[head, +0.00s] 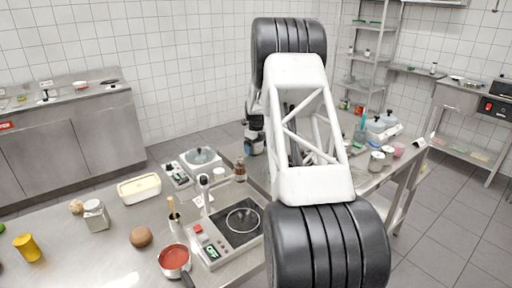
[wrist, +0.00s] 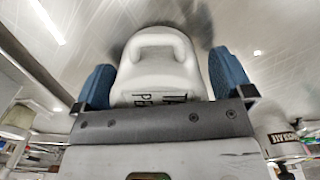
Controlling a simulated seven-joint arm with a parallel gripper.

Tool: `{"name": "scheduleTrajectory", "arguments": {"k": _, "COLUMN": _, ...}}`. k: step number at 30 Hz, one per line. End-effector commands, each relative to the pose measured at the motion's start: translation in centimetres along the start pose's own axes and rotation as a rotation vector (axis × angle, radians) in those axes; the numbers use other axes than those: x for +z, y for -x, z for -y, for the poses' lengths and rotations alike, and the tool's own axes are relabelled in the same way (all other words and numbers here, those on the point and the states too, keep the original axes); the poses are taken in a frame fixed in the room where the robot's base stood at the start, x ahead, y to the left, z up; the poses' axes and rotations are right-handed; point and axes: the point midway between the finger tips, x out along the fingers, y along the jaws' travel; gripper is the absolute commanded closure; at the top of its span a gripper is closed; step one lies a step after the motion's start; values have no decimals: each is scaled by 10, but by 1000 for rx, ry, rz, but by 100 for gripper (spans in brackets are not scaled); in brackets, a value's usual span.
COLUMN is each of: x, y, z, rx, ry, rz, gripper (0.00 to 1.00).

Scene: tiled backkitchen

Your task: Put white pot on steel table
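In the wrist view a white pot (wrist: 158,62) with rounded shoulders, a handle-like rim and dark lettering sits between the two blue fingers of my gripper (wrist: 162,80). In the head view my arm covers much of the middle, and I cannot make out the pot there. The steel table (head: 85,250) fills the lower left. Another steel worktop (head: 372,182) continues to the right behind my arm. A blurred metallic surface lies beyond the pot in the wrist view.
A hot plate (head: 236,228), a red saucepan (head: 174,258), a brown ball (head: 141,236), a yellow cup (head: 27,247) and a cream tub (head: 139,188) stand on the near table. Scales (head: 383,128) and jars crowd the right worktop. A steel counter (head: 72,130) stands back left.

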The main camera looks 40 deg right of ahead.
Motion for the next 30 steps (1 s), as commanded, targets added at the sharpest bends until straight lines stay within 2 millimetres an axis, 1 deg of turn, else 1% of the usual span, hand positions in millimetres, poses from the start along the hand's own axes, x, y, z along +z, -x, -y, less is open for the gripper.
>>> {"name": "scheduleTrajectory", "arguments": {"k": 8, "x": 0, "y": 1, "z": 0, "rx": 0, "ry": 0, "rz": 0, "gripper": 0}}
{"name": "scheduleTrajectory", "arguments": {"k": 14, "x": 0, "y": 9, "z": 0, "rx": 0, "ry": 0, "rz": 1, "gripper": 0}}
{"name": "scheduleTrajectory", "arguments": {"k": 20, "x": 0, "y": 31, "z": 0, "rx": -1, "ry": 0, "rz": 2, "gripper": 0}}
{"name": "scheduleTrajectory", "arguments": {"k": 30, "x": 0, "y": 84, "z": 0, "rx": 0, "ry": 0, "rz": 1, "gripper": 0}}
